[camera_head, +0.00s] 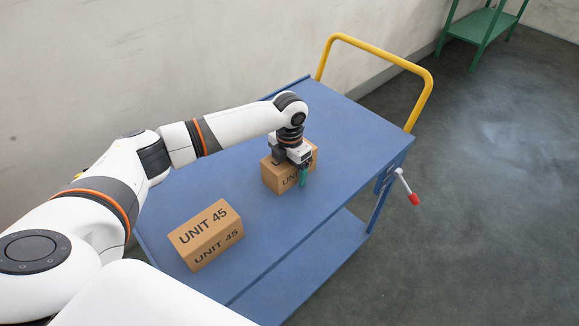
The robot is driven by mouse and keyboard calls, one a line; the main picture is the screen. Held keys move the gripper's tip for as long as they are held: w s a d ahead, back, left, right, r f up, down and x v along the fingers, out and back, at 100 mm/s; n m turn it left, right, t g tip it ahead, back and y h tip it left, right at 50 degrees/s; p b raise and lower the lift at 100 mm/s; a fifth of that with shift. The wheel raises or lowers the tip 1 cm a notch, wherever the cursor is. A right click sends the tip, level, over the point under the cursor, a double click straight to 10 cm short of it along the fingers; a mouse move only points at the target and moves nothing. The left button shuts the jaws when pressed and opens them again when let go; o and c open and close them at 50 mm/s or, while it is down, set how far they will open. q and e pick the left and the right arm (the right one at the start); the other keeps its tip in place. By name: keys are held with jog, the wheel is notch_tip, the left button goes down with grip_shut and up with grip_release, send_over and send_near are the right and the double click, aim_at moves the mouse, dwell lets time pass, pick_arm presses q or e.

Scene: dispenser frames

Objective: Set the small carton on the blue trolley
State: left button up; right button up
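The blue trolley (330,125) stands in the middle of the head view. A small brown carton (272,178) is at the middle of its top deck and appears to rest on it. My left gripper (300,172) points down over this carton, with one green finger in front of its printed near side. The other finger is hidden, so I cannot tell whether the grip is closed on the carton or loose around it. A larger brown carton marked "UNIT 45" (209,236) sits on the deck nearer to me. My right gripper is not in view.
The trolley has a yellow push handle (425,85) at its far end and a lever with a red knob (413,198) on its right side. A lower shelf (300,275) shows below. A green rack (482,22) stands far right. Deck right of the small carton is clear.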

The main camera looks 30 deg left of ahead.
pick_arm(q)
notch_tip(320, 180, up, 12)
jog(key=shift+r+b, duration=0.15)
jog(key=shift+b, duration=0.25)
dwell(0.3)
